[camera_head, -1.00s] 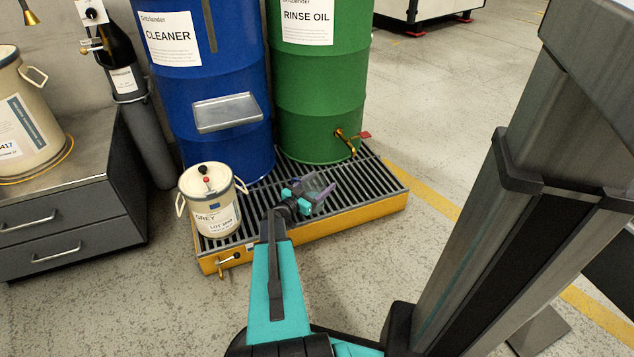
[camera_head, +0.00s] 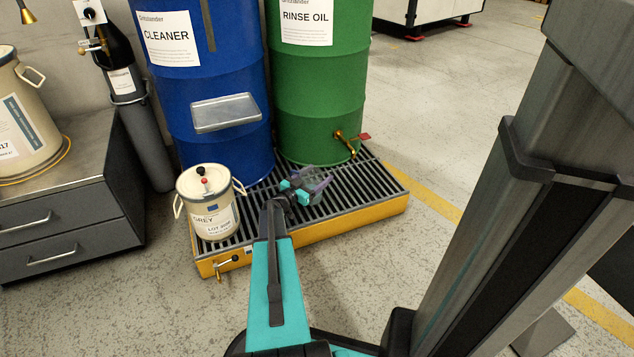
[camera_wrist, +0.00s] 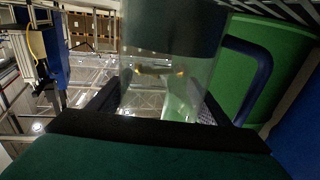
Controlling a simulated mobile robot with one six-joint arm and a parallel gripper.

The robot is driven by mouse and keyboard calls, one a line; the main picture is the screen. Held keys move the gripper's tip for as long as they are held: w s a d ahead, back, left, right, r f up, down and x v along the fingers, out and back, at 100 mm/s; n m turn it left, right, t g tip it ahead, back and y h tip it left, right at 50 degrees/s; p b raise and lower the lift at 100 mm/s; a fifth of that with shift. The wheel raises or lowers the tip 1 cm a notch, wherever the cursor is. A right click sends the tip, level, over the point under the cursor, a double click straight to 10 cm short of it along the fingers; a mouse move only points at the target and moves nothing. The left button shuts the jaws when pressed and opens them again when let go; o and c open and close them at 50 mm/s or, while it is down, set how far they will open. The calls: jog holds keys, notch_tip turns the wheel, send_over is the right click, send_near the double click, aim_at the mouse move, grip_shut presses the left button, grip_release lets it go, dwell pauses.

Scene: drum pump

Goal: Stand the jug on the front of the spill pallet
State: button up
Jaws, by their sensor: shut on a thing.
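The jug (camera_head: 322,180) is clear with a dark purple handle. In the head view it is small, in front of the green drum and over the front right part of the spill pallet (camera_head: 345,221). My gripper (camera_head: 302,188) is shut on the jug. In the wrist view my gripper (camera_wrist: 160,108) has one finger on each side of the clear jug wall (camera_wrist: 150,85), and the dark handle loop (camera_wrist: 262,75) stands to the right. Whether the jug's base touches the pallet grating cannot be told; my gripper hides part of it.
A cream GREY can (camera_head: 208,205) stands on the pallet's left front. A blue CLEANER drum (camera_head: 215,150) and a green RINSE OIL drum (camera_head: 318,110) stand behind. A brass tap with red lever (camera_head: 352,143) sticks out above the grating. Bare slats (camera_head: 370,187) lie right.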

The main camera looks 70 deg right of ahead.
jog(key=shift+w+d+f+b, duration=0.1)
jog(key=shift+d+f+b, duration=0.1)
jog(key=shift+f+b, duration=1.25)
jog(key=shift+f+p, duration=0.3)
jog(key=shift+f, duration=0.65)
jog(key=o, duration=1.4)
jog(key=shift+f, duration=0.2)
jog(key=shift+c, duration=0.2)
jog(key=shift+r, duration=0.3)
jog(key=r+p+v, duration=0.1)
jog(key=p+v, duration=0.3)
jog(key=v, duration=0.8)
